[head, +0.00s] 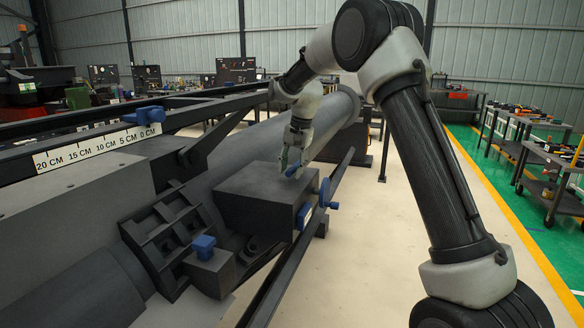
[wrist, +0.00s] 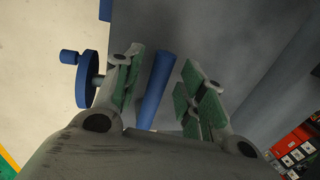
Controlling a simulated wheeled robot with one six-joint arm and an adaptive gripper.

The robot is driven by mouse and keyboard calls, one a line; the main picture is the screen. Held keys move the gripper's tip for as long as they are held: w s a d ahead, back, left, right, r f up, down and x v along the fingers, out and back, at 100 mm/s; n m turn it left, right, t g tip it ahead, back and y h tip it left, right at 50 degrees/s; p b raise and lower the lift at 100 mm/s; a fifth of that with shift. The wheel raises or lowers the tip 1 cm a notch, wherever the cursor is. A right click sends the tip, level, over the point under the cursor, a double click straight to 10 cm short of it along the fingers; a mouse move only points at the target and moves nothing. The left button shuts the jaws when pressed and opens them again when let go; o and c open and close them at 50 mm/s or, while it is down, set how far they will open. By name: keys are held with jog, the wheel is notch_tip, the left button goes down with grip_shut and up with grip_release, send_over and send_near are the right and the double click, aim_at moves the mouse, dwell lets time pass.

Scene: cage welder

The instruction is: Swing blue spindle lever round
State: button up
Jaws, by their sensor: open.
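The blue lever (wrist: 158,90) is a straight bar standing between the two fingers in the wrist view, slightly tilted. My gripper (wrist: 155,78) is open around it, with green pads on either side. A gap shows between the bar and each pad. In the head view my gripper (head: 291,172) points down over the dark grey box (head: 250,198). A small bit of blue lever (head: 293,169) shows at its fingertips; the gripper hides the rest.
A blue handwheel (wrist: 88,80) with a knob is close beside the left finger in the wrist view; the handwheel (head: 324,192) also shows in the head view. A blue piece (head: 304,215) is on the box's end. A dark rail (head: 283,270) runs alongside. Pale floor (head: 380,250) is clear at right.

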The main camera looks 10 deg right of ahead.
grip_shut()
